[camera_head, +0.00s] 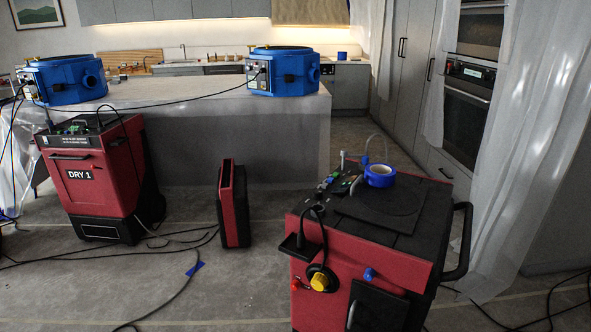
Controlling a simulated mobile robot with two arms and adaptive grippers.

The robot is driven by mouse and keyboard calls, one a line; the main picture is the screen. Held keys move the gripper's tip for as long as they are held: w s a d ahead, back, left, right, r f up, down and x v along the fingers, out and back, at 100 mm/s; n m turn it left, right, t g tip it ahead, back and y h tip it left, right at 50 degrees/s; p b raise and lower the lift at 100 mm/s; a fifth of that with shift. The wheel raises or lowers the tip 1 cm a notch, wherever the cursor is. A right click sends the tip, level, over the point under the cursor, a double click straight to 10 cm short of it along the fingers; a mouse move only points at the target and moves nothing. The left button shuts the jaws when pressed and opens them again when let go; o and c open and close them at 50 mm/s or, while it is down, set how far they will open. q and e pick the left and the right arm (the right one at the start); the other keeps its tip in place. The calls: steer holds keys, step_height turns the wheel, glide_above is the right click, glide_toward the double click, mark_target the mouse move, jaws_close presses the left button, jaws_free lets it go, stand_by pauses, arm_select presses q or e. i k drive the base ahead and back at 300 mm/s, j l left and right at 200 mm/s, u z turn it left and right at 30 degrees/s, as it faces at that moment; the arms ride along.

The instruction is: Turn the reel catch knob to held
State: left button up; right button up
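A red and black machine (428,250) stands at the front right. Its front face carries a yellow knob-like part (319,282) beside a black ring, a small blue knob (369,274) and a small red knob (295,284). No label marks any of these as the reel catch knob, and I cannot tell which it is or how it is set. A black cable hangs from the machine's top down its front. Neither of my grippers shows in the head view.
A red dryer (93,175) marked DRY 1 stands at left, and a slim red panel unit (233,205) stands mid-floor. Blue blowers (65,80) (283,72) sit on the wrapped counter. Blue tape (380,175) lies on the right machine. Cables cross the floor; plastic sheeting hangs right.

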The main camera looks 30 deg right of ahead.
mark_target(296, 284)
steer(key=z, duration=1.65)
